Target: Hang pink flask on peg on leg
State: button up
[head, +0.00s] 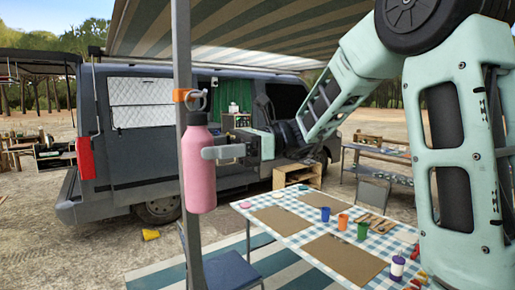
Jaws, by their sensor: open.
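The pink flask (199,172) is upright beside the grey awning leg (182,55), in front of it in this view. An orange clamp (180,95) with the peg is on the leg. The flask's grey cap loop (204,103) is at the clamp; it appears to be around the peg, but the contact is too small to be sure. My gripper (213,153) reaches in from the right at the flask's upper body. It is open, with one finger in front of the flask's right side; the other finger is hidden.
A table with a checked cloth (262,231) stands to the lower right, holding brown boards, coloured cups (343,221) and small items. A blue-seated chair (232,271) is below the flask. The grey van (145,170) is behind, and a striped awning (240,30) is overhead.

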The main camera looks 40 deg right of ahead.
jog(key=s+d+b, duration=0.2)
jog(key=d+b, duration=0.1)
jog(key=d, duration=1)
jog(key=shift+d, duration=0.2)
jog(key=s+a+f+n+g+h, duration=0.1)
jog(key=a+f+h, duration=0.2)
jog(key=f, duration=0.5)
jog(key=s+a+f+n+g+h, duration=0.1)
jog(key=a+f+n+h, duration=0.15)
jog(key=f, duration=0.45)
jog(key=s+d+f+n+t+h, duration=0.1)
jog(key=s+f+n+h, duration=0.2)
jog(key=f+n+h, duration=0.4)
jog(key=s+f+n+t+h, duration=0.15)
jog(key=f+n+h, duration=0.35)
jog(key=f+n, duration=0.5)
jog(key=s+a+n+g+b, duration=0.3)
jog(key=s+a+n, duration=0.4)
jog(key=s+a, duration=0.6)
jog(key=a, duration=0.4)
jog(key=shift+s+a, duration=0.35)
